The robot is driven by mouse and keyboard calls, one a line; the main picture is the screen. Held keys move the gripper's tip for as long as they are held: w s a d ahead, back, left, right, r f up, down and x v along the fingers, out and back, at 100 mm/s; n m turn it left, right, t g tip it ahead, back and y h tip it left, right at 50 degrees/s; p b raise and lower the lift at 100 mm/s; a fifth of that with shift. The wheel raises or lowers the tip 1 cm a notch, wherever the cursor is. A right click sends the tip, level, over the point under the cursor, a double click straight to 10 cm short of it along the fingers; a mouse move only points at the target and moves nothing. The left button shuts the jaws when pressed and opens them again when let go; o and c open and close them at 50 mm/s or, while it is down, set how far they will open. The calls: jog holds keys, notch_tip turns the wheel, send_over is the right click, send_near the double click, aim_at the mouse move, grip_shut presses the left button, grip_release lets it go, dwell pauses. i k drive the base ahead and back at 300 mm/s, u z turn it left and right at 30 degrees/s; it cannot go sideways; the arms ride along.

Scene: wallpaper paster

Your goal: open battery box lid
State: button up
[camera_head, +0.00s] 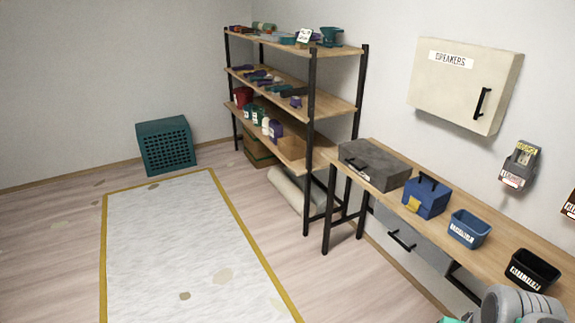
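No box in view carries a label that I can read as battery box. A blue box (426,199) with a dark handle on top and a yellow patch on its front stands on the wooden bench; its lid looks shut. A larger dark grey case (374,165) with a handle lies to its left on the bench and also looks closed. I cannot tell which is the battery box. A grey rounded part of my arm shows at the bottom right corner; my gripper's fingers are not in view.
A blue bin (469,228) and a black bin (532,270) stand on the bench (497,247). A cream wall cabinet (464,82) hangs above. A loaded shelf rack (313,130) stands left of the bench. A teal crate (166,145) and yellow-edged pale mat (185,245) occupy the floor.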

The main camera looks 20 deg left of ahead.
aim_at(361, 153)
jog(key=u, duration=0.75)
jog(key=i, duration=0.4)
jog(key=u, duration=0.85)
jog(key=i, duration=1.55)
jog(key=z, duration=0.05)
